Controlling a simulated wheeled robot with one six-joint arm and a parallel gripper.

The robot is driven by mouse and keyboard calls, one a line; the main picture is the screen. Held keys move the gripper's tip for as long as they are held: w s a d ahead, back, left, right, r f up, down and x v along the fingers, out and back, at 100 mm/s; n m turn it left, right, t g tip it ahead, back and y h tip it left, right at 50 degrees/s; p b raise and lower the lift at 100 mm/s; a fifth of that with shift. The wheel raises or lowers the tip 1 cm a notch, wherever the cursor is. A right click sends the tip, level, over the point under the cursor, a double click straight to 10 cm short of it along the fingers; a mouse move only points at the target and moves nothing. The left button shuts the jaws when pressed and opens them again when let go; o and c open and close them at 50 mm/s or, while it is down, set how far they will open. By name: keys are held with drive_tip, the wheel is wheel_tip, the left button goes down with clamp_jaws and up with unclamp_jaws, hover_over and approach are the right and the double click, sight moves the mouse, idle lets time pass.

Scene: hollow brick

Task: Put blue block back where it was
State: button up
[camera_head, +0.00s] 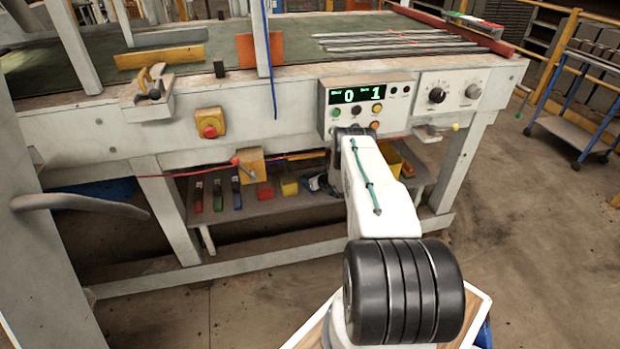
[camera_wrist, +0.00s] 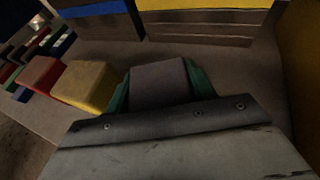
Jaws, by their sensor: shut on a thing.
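My gripper (camera_wrist: 160,88) shows in the wrist view with its green fingers shut on a grey-looking block (camera_wrist: 158,82). No clear blue shows on the block's visible face. The block is low over or on the shelf (camera_wrist: 108,52); I cannot tell whether it touches. A yellow block (camera_wrist: 87,86) lies just left of my gripper, with a red block (camera_wrist: 43,74) beyond it. In the head view the yellow block (camera_head: 289,187) and red block (camera_head: 265,191) sit on the lower shelf under the workbench. My arm hides part of the shelf there.
Red, green and blue narrow items (camera_head: 237,193) stand farther left on the shelf. A yellow bin (camera_head: 389,160) stands right, behind my arm. The bench front (camera_head: 270,135) with its display box (camera_head: 357,105) overhangs the shelf. The floor (camera_head: 530,240) to the right is clear.

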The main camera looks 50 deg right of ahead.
drive_tip(key=shift+f, duration=0.15)
drive_tip(key=o, duration=1.2)
drive_tip(key=shift+s+r, duration=0.1)
drive_tip(key=shift+r, duration=0.15)
drive_tip(key=v, duration=1.1)
drive_tip(key=shift+s+a, duration=0.15)
drive_tip(key=shift+s, duration=0.25)
